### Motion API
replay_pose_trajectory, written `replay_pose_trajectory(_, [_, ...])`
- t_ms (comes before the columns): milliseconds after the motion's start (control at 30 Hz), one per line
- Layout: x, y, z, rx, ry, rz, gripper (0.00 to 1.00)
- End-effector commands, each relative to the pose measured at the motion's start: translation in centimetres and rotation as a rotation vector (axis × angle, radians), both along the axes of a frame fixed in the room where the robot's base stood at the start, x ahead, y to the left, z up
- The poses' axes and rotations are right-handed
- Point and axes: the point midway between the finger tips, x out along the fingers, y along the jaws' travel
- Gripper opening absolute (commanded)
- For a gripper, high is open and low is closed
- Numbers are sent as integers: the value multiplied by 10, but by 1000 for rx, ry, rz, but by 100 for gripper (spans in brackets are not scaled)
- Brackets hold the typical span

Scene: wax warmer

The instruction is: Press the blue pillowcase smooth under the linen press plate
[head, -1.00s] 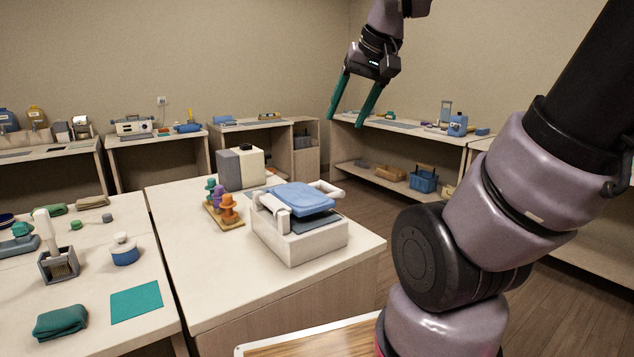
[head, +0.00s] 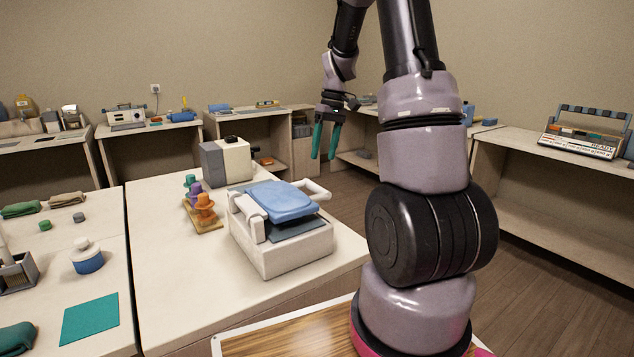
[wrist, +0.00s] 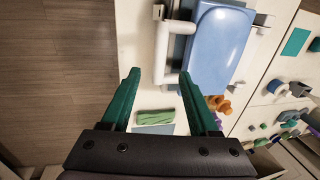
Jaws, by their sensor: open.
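The linen press (head: 282,252) is a white box on the middle table. Its blue press plate (head: 284,203) is raised and tilted over the base, with a white bar handle on the right. A flat dark slate-blue cloth (head: 300,229), perhaps the pillowcase, lies under the plate, partly hidden by it. My gripper (head: 324,157) is open and empty, pointing down, above and behind the press in the head view. In the wrist view, my gripper (wrist: 160,78) is near the handle (wrist: 161,48), with the blue plate (wrist: 217,45) to the right. I see no contact.
A rack of coloured knobs (head: 202,211) and a grey-white box (head: 227,161) stand left of and behind the press. The left table holds a blue jar (head: 88,258) and a teal cloth (head: 90,319). The table front is clear. Shelves line the walls.

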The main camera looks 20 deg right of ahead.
Motion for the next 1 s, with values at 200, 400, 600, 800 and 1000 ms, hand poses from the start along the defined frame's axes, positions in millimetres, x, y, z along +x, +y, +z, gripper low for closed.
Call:
replay_pose_trajectory(200, [-3, 8, -39, 0, 5, -1, 61])
replay_pose_trajectory(400, [-4, 16, -73, -1, 3, -1, 61])
replay_pose_trajectory(600, [-5, 20, -92, 0, 1, -2, 61])
replay_pose_trajectory(800, [-5, 21, -96, -1, -1, -2, 61])
replay_pose_trajectory(1000, [-5, 21, -96, -1, -1, -2, 38])
